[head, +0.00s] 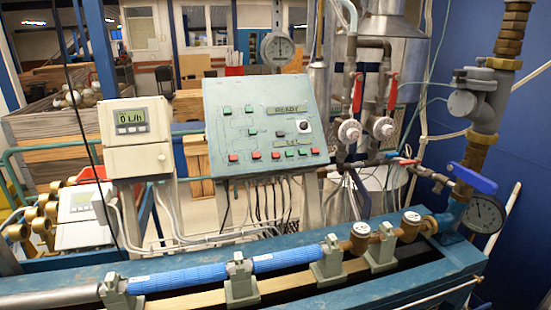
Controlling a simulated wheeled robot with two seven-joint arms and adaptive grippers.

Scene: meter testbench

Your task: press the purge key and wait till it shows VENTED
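A grey-green control panel (237,112) stands tilted behind the bench, near the middle of the head view. Its upper display (287,110) reads READY. A smaller display (291,144) sits below it, its text too small to read surely. A row of red keys (276,155) and green keys (303,152) runs along the panel's lower edge. More green keys (227,110) sit higher on the left. A dark round knob (304,127) is at the right. I cannot tell which key is the purge key. Neither of my grippers is in view.
A white meter box (137,135) showing 0 L/h stands left of the panel. A blue pipe (190,277) with clamps and brass fittings crosses the bench (60,288) in front. Red-handled valves (358,92), pipes and a gauge (485,214) crowd the right. Space before the panel's face looks clear.

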